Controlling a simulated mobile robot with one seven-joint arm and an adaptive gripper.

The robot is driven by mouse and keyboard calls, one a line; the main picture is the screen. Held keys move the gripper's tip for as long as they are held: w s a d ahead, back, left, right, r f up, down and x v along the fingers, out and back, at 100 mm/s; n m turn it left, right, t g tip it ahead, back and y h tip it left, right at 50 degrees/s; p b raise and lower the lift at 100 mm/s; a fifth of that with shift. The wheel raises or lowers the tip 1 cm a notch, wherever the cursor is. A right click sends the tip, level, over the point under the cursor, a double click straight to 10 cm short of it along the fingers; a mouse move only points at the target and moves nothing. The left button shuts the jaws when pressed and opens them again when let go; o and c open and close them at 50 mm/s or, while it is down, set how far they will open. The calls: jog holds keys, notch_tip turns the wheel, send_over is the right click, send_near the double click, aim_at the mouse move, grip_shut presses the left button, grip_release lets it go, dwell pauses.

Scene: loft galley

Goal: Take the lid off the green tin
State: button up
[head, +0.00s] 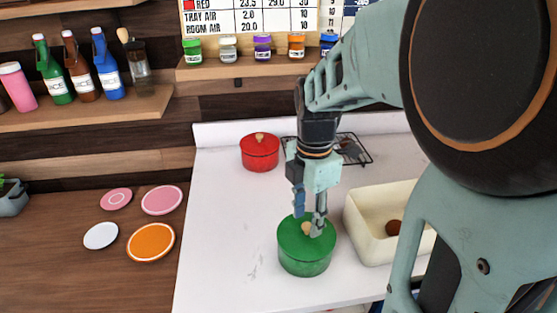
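The green tin (305,262) stands upright on the white counter, with its green lid (290,238) on top. The lid has a small pale wooden knob (306,228). My gripper (309,224) points down over the lid from above. Its two fingers are apart, with the knob showing between and just below the fingertips. The right finger covers part of the lid and overlaps the knob's right edge. I cannot tell whether either finger touches the knob.
A cream bin (352,226) with a brown item inside stands close right of the tin. A red pot (260,153) and a dark rack (353,148) are behind. The counter (225,230) left of the tin is clear. Plates (151,242) lie on the wooden surface at left.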

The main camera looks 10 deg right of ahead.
jog(key=shift+f, duration=0.8)
jog(key=shift+c, duration=0.6)
grip_shut()
jog(key=shift+r, duration=0.15)
